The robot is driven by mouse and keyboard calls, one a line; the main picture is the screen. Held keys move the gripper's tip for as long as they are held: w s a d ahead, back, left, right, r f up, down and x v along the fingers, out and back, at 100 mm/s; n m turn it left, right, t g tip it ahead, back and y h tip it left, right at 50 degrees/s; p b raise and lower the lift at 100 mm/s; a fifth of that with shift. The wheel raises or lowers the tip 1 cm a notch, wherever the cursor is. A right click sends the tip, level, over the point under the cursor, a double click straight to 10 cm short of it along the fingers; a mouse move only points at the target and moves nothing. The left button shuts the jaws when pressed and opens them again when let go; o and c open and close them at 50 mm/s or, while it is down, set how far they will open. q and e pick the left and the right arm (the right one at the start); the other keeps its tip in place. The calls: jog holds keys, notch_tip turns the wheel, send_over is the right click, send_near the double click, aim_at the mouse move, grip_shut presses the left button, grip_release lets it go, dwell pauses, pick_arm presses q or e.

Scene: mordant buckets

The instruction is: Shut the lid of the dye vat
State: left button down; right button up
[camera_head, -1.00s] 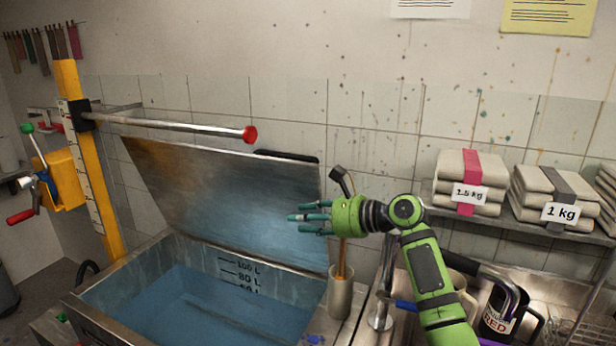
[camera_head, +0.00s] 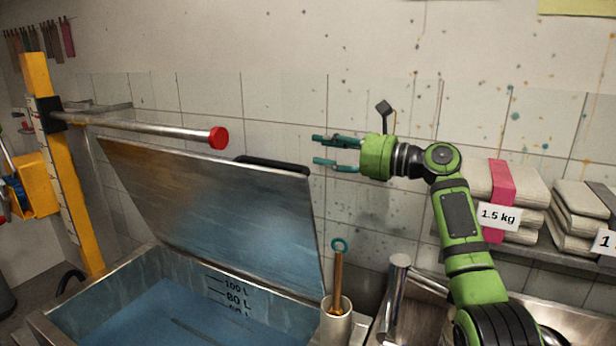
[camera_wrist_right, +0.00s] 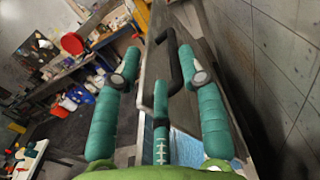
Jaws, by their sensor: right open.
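The dye vat (camera_head: 290,319) is an open metal tub with blue liquid and litre marks on its inner wall. Its lid (camera_head: 215,215) stands raised and tilted back, its inner face showing. A black handle (camera_head: 272,163) runs along the lid's top edge; it also shows in the right wrist view (camera_wrist_right: 174,66), where it appears between the fingers. My right gripper (camera_head: 318,150) is open and empty, just right of the handle and about level with it in the head view, with a visible gap. The wrist view shows its spread teal fingers (camera_wrist_right: 160,65). My left gripper is out of view.
A steel bar with a red end (camera_head: 218,138) reaches out from a yellow post (camera_head: 60,160) above the lid's left part. A metal cup (camera_head: 336,325) with a wooden-handled tool stands at the vat's right corner. Folded cloth bundles (camera_head: 518,192) lie on a shelf at right.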

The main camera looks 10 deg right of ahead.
aim_at(299, 169)
pick_arm(q)
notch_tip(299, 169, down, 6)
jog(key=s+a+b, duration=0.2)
jog(key=b, duration=0.3)
pick_arm(e)
notch_tip(299, 169, down, 5)
jog(key=p+x, duration=0.3)
jog(key=x, duration=0.2)
jog(key=shift+a+f+p, duration=0.1)
jog(key=shift+a+p, duration=0.25)
jog(key=shift+a, duration=0.05)
jog(key=shift+w+a, duration=0.3)
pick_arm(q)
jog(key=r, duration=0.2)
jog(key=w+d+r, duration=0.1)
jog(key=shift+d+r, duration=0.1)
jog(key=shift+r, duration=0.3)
pick_arm(e)
jog(key=shift+w+a+f, duration=0.15)
jog(key=shift+w+f, duration=0.1)
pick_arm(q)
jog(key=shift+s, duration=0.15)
pick_arm(e)
grip_shut()
